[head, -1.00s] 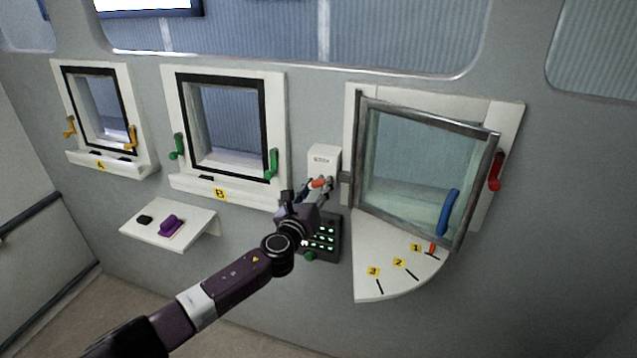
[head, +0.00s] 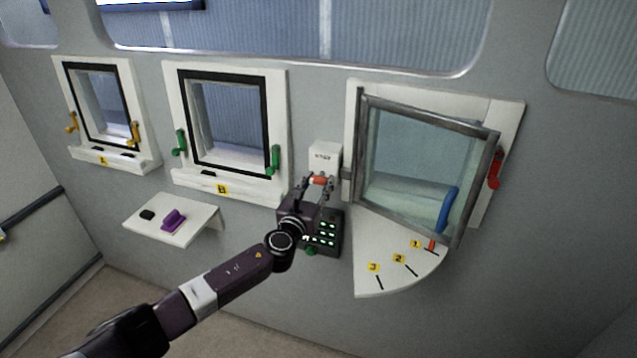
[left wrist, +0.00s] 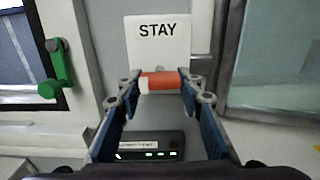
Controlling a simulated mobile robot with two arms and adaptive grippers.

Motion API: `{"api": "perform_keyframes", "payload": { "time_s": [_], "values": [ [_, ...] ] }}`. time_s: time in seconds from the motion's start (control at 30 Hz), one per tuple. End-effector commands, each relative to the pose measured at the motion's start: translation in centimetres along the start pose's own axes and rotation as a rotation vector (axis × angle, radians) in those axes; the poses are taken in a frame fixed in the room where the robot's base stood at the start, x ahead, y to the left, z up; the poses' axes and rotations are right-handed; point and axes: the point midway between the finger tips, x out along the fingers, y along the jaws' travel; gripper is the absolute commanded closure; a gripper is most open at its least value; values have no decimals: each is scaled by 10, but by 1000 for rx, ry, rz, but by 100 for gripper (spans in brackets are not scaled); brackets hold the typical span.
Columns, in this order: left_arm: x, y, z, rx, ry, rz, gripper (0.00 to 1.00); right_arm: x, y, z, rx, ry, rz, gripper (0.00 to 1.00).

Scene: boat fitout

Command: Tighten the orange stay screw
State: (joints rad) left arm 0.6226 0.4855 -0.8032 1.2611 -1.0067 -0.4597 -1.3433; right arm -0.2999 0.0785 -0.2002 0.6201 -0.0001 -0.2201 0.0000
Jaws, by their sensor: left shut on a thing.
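The orange stay screw (left wrist: 163,81) sticks out below a white box marked STAY (left wrist: 158,35) in the left wrist view. In the head view the screw (head: 319,181) shows as a small orange spot under the white STAY box (head: 324,158). My left gripper (left wrist: 160,84) has a finger on each side of the screw, and its fingertips are shut on it. In the head view my left gripper (head: 318,184) reaches up to the box from below. My right gripper is in neither view.
A hinged glass window (head: 410,180) with a blue handle stands ajar to the right, above a white quadrant shelf (head: 385,280) marked 1, 2, 3. A black panel with lit buttons (head: 325,233) is below my gripper. Window B (head: 228,120) with green handles is left.

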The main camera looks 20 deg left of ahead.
Motion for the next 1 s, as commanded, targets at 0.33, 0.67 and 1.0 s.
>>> {"api": "perform_keyframes", "payload": {
  "time_s": [0.33, 0.67, 1.0],
  "values": [
    [0, 0, -2, -1, 3, -1, 48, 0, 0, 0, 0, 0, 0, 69],
    [-5, 0, -1, -1, 1, 0, 48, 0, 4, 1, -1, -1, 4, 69],
    [-54, 0, -2, 0, 3, -2, 48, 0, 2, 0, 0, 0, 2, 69]
  ]
}}
